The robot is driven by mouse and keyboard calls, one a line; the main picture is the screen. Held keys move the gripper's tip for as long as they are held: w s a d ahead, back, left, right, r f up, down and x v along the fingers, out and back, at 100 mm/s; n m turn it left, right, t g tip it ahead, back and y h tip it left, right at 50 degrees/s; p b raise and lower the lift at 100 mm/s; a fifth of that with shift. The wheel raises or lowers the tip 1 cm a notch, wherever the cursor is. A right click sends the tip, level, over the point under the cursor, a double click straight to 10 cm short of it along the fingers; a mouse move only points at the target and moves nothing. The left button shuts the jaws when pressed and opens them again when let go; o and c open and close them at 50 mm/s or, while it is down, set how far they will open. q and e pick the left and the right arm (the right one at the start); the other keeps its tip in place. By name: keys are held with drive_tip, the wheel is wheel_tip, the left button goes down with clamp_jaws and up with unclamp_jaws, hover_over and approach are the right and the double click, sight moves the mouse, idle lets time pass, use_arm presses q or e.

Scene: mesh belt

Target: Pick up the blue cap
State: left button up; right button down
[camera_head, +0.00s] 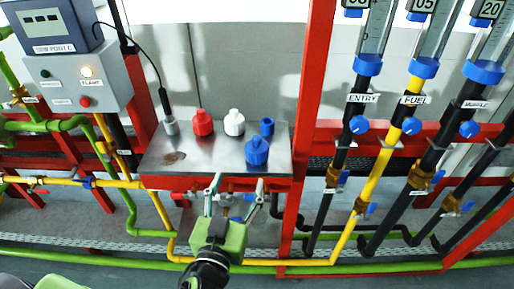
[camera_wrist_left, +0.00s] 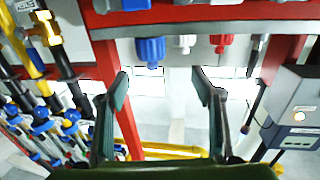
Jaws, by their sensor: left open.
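A large blue cap (camera_head: 257,152) stands near the front edge of the metal shelf, with a smaller blue cap (camera_head: 267,126) behind it. A white cap (camera_head: 234,123) and a red cap (camera_head: 203,123) stand to the left. My left gripper (camera_head: 238,184) is open and empty, in front of the shelf and apart from the caps. In the left wrist view, which looks upside down, a blue cap (camera_wrist_left: 150,51), the white cap (camera_wrist_left: 184,43) and the red cap (camera_wrist_left: 220,42) show beyond the open fingers (camera_wrist_left: 161,82). My right gripper is not in view.
The metal shelf (camera_head: 168,172) has a red front edge and also holds a grey cylinder (camera_head: 171,126). A red post (camera_head: 314,70) stands at its right, with several valved pipes beyond. Yellow pipes (camera_head: 110,184) run at the left, below a control box (camera_head: 80,83).

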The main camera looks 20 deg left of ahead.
sight(257, 147)
use_arm(q)
drive_tip(key=w+p, duration=0.1)
drive_tip(key=w, duration=0.1)
drive_tip(key=w+p, duration=0.1)
drive_tip(key=w, duration=0.2)
drive_tip(key=w+r+p, duration=0.1)
drive_tip(key=w, duration=0.1)
drive_tip(key=shift+w+d, duration=0.15)
drive_tip(key=shift+w, duration=0.15)
drive_tip(key=shift+w+f, duration=0.15)
drive_tip(key=shift+w, duration=0.4)
drive_tip(key=w+p, duration=0.2)
drive_tip(key=w, duration=0.2)
drive_tip(key=shift+w+d, duration=0.1)
drive_tip(key=shift+w, duration=0.3)
drive_tip(key=shift+w+f+p, duration=0.2)
drive_tip(key=shift+w+p, duration=0.1)
drive_tip(key=shift+s, duration=0.1)
drive_tip(key=shift+c, duration=0.4)
drive_tip(key=c, duration=1.2)
